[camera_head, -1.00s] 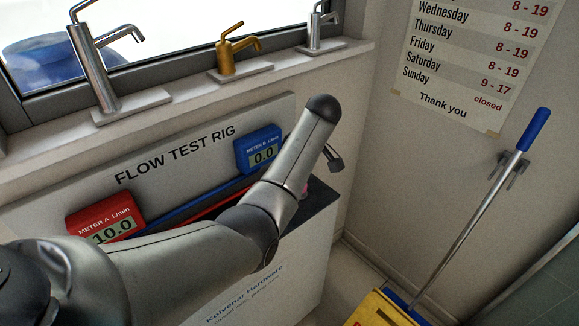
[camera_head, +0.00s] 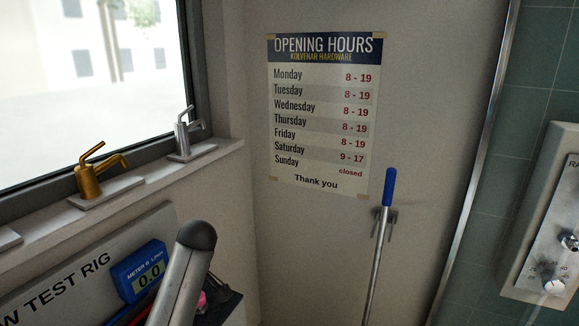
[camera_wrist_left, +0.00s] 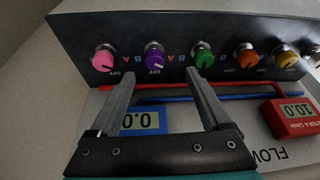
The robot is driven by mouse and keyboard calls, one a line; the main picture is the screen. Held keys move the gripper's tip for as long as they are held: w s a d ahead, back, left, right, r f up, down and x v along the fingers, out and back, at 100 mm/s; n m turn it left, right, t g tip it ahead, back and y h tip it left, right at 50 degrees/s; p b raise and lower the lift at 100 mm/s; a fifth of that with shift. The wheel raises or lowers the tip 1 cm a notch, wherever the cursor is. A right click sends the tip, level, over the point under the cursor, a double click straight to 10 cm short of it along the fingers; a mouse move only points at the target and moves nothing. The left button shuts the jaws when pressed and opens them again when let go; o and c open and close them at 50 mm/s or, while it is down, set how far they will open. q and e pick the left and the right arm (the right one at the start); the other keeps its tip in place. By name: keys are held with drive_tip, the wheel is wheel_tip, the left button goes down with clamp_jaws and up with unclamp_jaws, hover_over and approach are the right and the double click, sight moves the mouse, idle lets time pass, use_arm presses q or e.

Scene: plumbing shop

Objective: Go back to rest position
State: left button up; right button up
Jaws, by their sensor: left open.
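My left gripper (camera_wrist_left: 163,73) shows in the left wrist view, with its two fingers apart and nothing between them. It is in front of the flow test rig, whose dark panel (camera_wrist_left: 200,25) carries a row of coloured knobs. The pink knob (camera_wrist_left: 103,61), purple knob (camera_wrist_left: 154,55) and green knob (camera_wrist_left: 203,54) are nearest the fingertips; I cannot see contact. In the head view only a grey link of my left arm shows at the bottom, in front of the rig board (camera_head: 60,285); the gripper is hidden. My right gripper is in neither view.
The blue meter (camera_head: 140,270) reads 0.0; the red meter (camera_wrist_left: 292,117) reads 10.0. A brass tap (camera_head: 90,182) and a chrome tap (camera_head: 184,137) stand on the window sill. A grey control panel (camera_head: 545,230) is at right.

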use_arm(q)
drive_tip(key=s+d+f+m+t+h, duration=0.1)
drive_tip(key=s+d+f+m, duration=0.1)
drive_tip(key=s+f+m, duration=0.35)
drive_tip(key=s+d+f+m+t+h, duration=0.1)
drive_tip(key=s+d+f+m, duration=0.15)
drive_tip(key=s, duration=0.65)
drive_tip(key=s+d+r+m+h, duration=0.1)
drive_tip(key=s+d+m, duration=0.25)
drive_tip(key=s, duration=0.35)
drive_tip(key=s+d+r+m+h, duration=0.1)
drive_tip(key=s+d+m, duration=0.1)
drive_tip(key=s+m, duration=0.4)
wheel_tip(320, 180, down, 28)
drive_tip(key=s+b, duration=0.3)
drive_tip(key=b, duration=0.4)
drive_tip(key=s+a+f+g+b, duration=0.1)
drive_tip(key=s+f+b, duration=0.2)
drive_tip(key=s+f, duration=0.4)
drive_tip(key=s+a+f+b, duration=0.2)
drive_tip(key=s+f, duration=0.6)
drive_tip(key=f, duration=0.5)
drive_tip(key=shift+s+f+g+b, duration=0.2)
drive_tip(key=shift+g+b, duration=0.2)
drive_tip(key=shift+b, duration=0.15)
